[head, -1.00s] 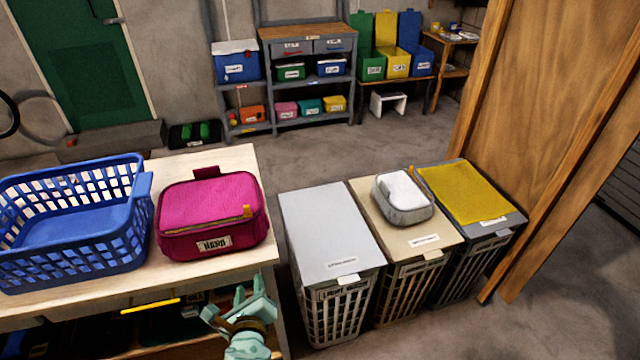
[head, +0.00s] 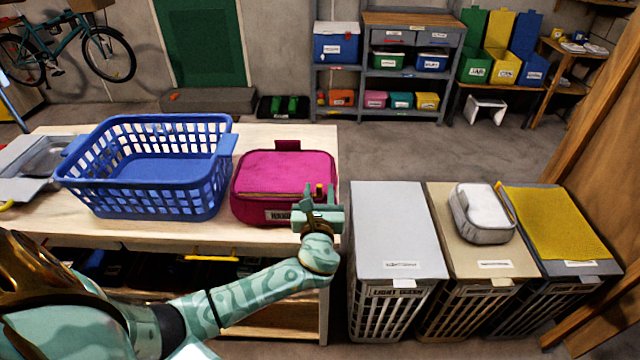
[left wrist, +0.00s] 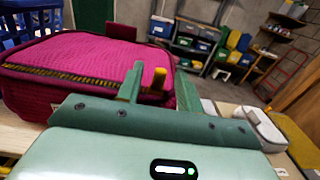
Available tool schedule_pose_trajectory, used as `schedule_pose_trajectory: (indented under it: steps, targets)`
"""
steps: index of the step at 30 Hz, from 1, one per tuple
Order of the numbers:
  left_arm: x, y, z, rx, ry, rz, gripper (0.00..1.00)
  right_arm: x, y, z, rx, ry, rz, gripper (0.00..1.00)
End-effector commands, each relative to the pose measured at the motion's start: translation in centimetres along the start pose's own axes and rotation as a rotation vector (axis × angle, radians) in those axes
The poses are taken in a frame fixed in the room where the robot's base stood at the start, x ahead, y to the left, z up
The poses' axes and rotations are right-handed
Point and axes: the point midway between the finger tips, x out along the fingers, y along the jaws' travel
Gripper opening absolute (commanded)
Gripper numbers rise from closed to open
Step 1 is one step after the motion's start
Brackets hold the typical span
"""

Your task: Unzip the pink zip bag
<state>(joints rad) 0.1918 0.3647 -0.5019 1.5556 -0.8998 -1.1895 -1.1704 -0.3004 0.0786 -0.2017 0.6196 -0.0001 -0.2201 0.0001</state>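The pink zip bag (head: 285,172) sits on the pale wooden table near its right end, lid down, with a label on its front. In the left wrist view the bag (left wrist: 90,55) shows a gold zip line along its near upper edge. The yellow zip pull (left wrist: 159,78) stands at the bag's right front corner. My left gripper (head: 319,190) is at that corner. Its two fingers are apart, with the pull between them and gaps visible on both sides in the left wrist view. The gripper partly hides the bag's label. My right gripper is not in view.
A blue laundry basket (head: 150,180) stands left of the bag on the table (head: 60,225). Three lidded hampers stand right of the table, the nearest with a grey lid (head: 395,225). A small grey-white case (head: 481,212) lies on the middle one.

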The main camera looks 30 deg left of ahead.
Motion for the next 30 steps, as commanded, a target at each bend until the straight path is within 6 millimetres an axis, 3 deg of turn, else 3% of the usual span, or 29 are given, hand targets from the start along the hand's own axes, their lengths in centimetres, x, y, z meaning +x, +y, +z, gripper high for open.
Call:
schedule_pose_trajectory:
  steps: [6,17,21,22,30]
  targets:
    - [3.2,0.0,-0.1,0.0,0.0,0.0,0.36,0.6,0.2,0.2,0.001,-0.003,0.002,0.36]
    - [3.9,0.0,0.0,-0.002,0.001,0.0,0.36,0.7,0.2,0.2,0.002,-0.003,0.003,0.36]
    - [3.9,0.0,0.0,-0.002,0.001,-0.001,0.03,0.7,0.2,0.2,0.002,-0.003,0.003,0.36]
    - [3.9,0.0,0.0,-0.002,0.001,-0.001,0.0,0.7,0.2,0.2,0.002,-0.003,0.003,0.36]
    - [3.8,0.6,0.0,0.0,0.002,0.0,0.0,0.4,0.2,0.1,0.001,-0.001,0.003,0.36]
